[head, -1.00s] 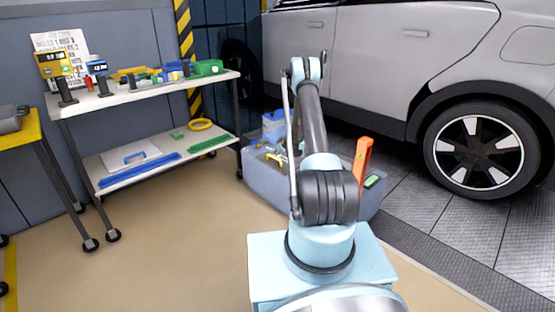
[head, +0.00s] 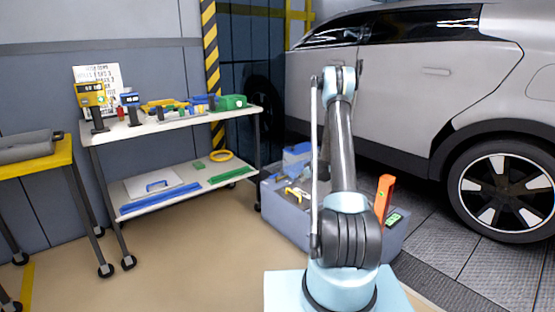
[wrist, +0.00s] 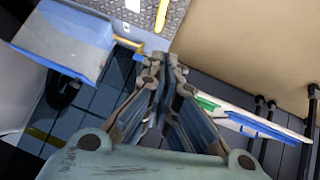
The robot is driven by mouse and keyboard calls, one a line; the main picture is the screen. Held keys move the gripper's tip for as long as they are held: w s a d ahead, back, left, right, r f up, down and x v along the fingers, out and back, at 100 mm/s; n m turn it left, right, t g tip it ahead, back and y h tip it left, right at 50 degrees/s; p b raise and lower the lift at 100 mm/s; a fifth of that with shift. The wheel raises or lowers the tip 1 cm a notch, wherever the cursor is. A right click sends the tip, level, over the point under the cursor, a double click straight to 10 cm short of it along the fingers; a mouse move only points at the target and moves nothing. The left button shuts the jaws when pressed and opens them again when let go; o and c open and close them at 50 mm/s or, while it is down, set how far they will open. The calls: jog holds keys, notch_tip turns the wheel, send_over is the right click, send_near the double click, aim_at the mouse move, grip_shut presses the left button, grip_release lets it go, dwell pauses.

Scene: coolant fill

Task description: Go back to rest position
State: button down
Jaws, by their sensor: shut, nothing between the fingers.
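My gripper (wrist: 163,62) is in the wrist view with its two fingers together at the tips and nothing between them. It hangs in free air, apart from anything I can see. In the head view my arm stands folded upward in front of the grey bin, and the gripper is hidden behind the arm links.
A grey bin (head: 286,212) with blue and orange items stands on the floor beyond my arm. A two-shelf cart (head: 168,127) with small tools is at left, and a yellow-topped table (head: 38,160) is at far left. A silver car (head: 410,100) fills the right. The floor at front left is clear.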

jog(key=s+a+r+m+g, duration=0.1)
jog(key=s+r, duration=0.4)
jog(key=r, duration=0.3)
jog(key=s+a+r+g, duration=0.1)
jog(key=s+r, duration=0.4)
jog(key=r, duration=0.3)
jog(key=s+a+r+m+g+h, duration=0.1)
jog(key=s+r, duration=0.4)
jog(key=s, duration=0.4)
jog(key=s+a+r+m, duration=0.1)
jog(key=s+r, duration=0.4)
jog(key=s, duration=0.4)
jog(key=s+d+f+m+g+h, duration=0.1)
jog(key=s+f+m, duration=0.1)
jog(key=s, duration=1.6)
jog(key=s+d+f+m+g+h, duration=0.1)
jog(key=s+m+g, duration=0.1)
jog(key=s, duration=1.6)
jog(key=shift+s+f+m+h, duration=0.35)
jog(key=shift+m+h, duration=0.05)
